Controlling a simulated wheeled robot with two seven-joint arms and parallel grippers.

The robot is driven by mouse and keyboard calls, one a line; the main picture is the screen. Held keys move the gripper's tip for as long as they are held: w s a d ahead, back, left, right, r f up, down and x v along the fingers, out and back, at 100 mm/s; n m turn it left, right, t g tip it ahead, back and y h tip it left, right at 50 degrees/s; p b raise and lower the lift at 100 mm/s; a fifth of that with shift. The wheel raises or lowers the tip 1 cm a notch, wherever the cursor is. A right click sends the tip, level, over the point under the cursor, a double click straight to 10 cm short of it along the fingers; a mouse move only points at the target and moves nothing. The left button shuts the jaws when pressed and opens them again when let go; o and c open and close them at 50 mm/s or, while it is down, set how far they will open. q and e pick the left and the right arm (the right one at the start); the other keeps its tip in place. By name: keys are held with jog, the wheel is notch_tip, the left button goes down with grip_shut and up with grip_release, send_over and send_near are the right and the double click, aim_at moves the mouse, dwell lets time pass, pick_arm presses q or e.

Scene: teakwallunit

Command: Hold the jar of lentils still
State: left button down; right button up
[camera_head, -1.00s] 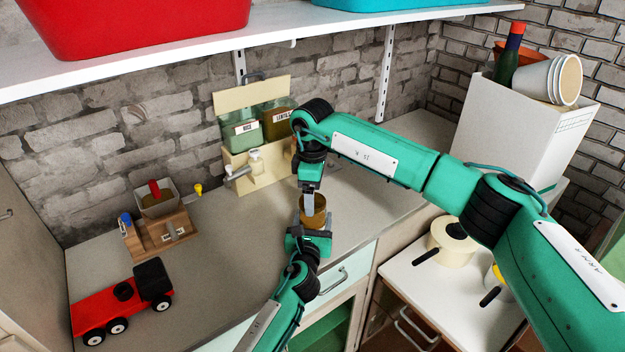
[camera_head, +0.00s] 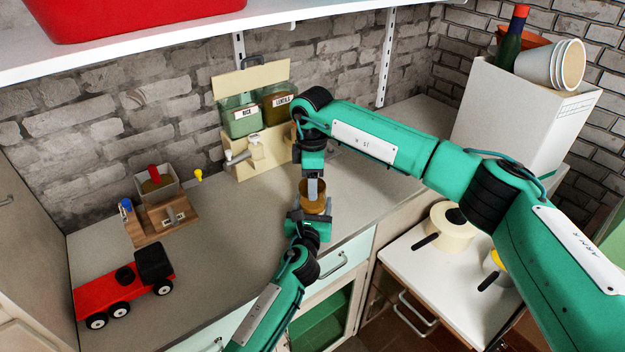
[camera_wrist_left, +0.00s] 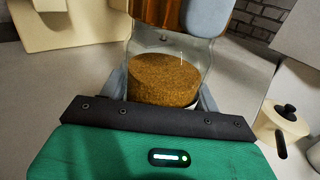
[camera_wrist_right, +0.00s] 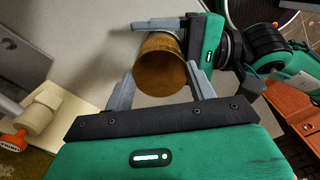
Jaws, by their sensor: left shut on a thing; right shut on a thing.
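The jar of lentils (camera_head: 314,199) is near the counter's front edge. In the left wrist view it is clear glass, part filled with brown lentils (camera_wrist_left: 165,80), under a copper-brown lid (camera_wrist_left: 165,12). My left gripper (camera_head: 309,216) is shut on the jar's body from the front, a finger on each side. My right gripper (camera_head: 316,190) comes from above and is shut on the lid, which shows between its fingers in the right wrist view (camera_wrist_right: 160,66). The jar's base is hidden, so I cannot tell whether it touches the counter.
Behind the jar stands a dispenser (camera_head: 262,143) with rice and lentils bins. A wooden grinder (camera_head: 165,217) and red toy truck (camera_head: 110,298) are at left. A cream pot (camera_head: 450,232) and white box (camera_head: 512,115) are at right. The counter (camera_head: 240,235) left of the jar is clear.

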pick_arm(q)
jog(key=shift+f, duration=0.25)
pick_arm(e)
jog(key=n, duration=1.2)
jog(key=shift+r+n, duration=0.1)
jog(key=shift+n, duration=0.3)
jog(key=n, duration=1.2)
jog(key=shift+a+n, duration=0.1)
jog(key=shift+n, duration=0.2)
jog(key=n, duration=0.6)
jog(key=shift+s, duration=0.1)
jog(key=n, duration=0.6)
jog(key=shift+n, duration=0.3)
jog(key=n, duration=0.3)
pick_arm(q)
jog(key=shift+a, duration=0.1)
pick_arm(e)
jog(key=n, duration=0.4)
jog(key=shift+n, duration=0.4)
jog(key=n, duration=0.6)
jog(key=shift+s, duration=0.1)
jog(key=shift+r, duration=0.25)
